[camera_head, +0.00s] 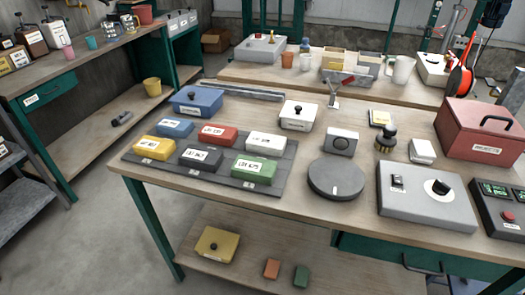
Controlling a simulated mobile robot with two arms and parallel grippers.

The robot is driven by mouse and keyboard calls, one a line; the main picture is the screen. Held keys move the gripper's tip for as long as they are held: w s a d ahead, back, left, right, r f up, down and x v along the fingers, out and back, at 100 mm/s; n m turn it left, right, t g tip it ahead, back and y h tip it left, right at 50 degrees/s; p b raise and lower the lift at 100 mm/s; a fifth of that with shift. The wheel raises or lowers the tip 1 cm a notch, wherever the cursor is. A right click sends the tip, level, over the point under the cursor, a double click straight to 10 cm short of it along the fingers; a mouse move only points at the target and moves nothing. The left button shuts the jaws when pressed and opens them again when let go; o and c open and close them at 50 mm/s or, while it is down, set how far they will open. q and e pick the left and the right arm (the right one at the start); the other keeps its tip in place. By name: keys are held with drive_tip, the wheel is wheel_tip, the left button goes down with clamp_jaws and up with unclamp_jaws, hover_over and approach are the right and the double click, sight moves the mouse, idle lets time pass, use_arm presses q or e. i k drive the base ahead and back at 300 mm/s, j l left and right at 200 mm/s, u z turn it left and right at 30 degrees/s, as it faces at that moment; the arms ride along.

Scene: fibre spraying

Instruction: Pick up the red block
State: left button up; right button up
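A red block (214,135) with a white label lies on a dark grey tray (218,178) on the front workbench. It sits in the back row, between a blue block (174,127) and a white block (266,142). The front row holds a yellow block (154,149), a dark grey block (200,159) and a green block (255,169). A smaller reddish block (272,268) lies on the lower shelf beside a small green block (302,276). Neither of my grippers is in view.
Behind the tray stand a blue box (197,101) and a white box (299,116) with black knobs. A round grey turntable (336,180) is right of the tray. A large red case (480,128) and a grey control box (425,198) occupy the right side.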

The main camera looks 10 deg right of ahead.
sight(210, 133)
drive_tip(key=i+j+z, duration=0.4)
drive_tip(key=j, duration=0.15)
drive_tip(key=i+j+z, duration=0.2)
drive_tip(key=j, duration=0.15)
drive_tip(key=i+j+z, duration=0.25)
drive_tip(key=j+z, duration=0.2)
drive_tip(key=j, duration=0.2)
drive_tip(key=i+j+z, duration=0.2)
drive_tip(key=j, duration=0.2)
drive_tip(key=j+z, duration=0.2)
drive_tip(key=j, duration=0.2)
drive_tip(key=k, duration=0.05)
